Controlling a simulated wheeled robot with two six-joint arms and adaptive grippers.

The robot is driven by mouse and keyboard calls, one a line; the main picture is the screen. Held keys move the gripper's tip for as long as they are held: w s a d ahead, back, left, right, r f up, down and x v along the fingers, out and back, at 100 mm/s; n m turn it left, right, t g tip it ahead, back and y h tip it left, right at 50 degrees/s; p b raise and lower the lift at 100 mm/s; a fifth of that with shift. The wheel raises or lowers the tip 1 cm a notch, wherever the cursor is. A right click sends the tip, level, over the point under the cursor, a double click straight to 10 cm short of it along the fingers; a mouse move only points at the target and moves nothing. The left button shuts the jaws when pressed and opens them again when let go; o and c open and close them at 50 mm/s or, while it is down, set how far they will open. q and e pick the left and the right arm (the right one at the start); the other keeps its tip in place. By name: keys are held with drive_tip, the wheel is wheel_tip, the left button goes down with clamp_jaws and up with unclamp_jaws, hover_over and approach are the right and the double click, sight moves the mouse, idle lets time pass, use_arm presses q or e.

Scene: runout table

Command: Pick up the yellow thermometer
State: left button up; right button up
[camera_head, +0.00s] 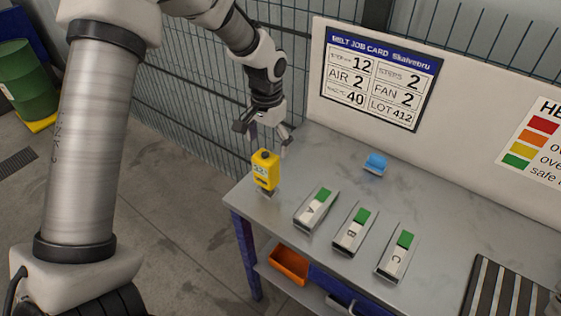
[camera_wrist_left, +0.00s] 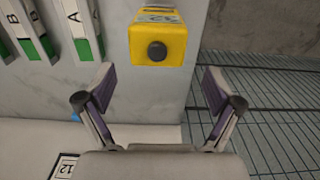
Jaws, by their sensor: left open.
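The yellow thermometer (camera_head: 265,171) stands upright at the left end of the grey table, with a small display on its front and a dark knob on top. In the left wrist view the thermometer (camera_wrist_left: 158,40) shows from above, beyond the fingertips and between their lines. My left gripper (camera_head: 262,132) is open and empty, above and just behind the thermometer, apart from it. In the left wrist view its two fingers (camera_wrist_left: 158,88) are spread wide. My right gripper is in neither view.
Three grey blocks with green patches, A (camera_head: 316,210), B (camera_head: 354,230) and C (camera_head: 397,252), lie right of the thermometer. A blue object (camera_head: 376,164) sits near the back panel. A slatted dark rack (camera_head: 500,290) is at lower right. A wire fence (camera_head: 190,110) stands behind the table's left end.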

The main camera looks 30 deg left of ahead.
sight(262, 159)
use_arm(q)
drive_tip(key=s+f, duration=0.1)
drive_tip(key=s+f+p, duration=0.1)
drive_tip(key=s, duration=0.1)
drive_tip(key=f, duration=0.1)
drive_tip(key=w+f, duration=0.1)
drive_tip(key=f, duration=0.1)
drive_tip(key=f+p, duration=0.1)
drive_tip(key=shift+w+f, duration=0.35)
drive_tip(key=shift+f, duration=0.05)
drive_tip(key=shift+s+r, duration=0.1)
drive_tip(key=shift+s, duration=0.1)
drive_tip(key=shift+s+r, duration=0.15)
drive_tip(key=shift+s, duration=0.05)
drive_tip(key=c, duration=0.5)
drive_tip(key=shift+d, duration=0.1)
drive_tip(key=c, duration=0.8)
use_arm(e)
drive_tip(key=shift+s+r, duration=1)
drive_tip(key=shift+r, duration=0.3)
use_arm(q)
drive_tip(key=shift+c, duration=0.2)
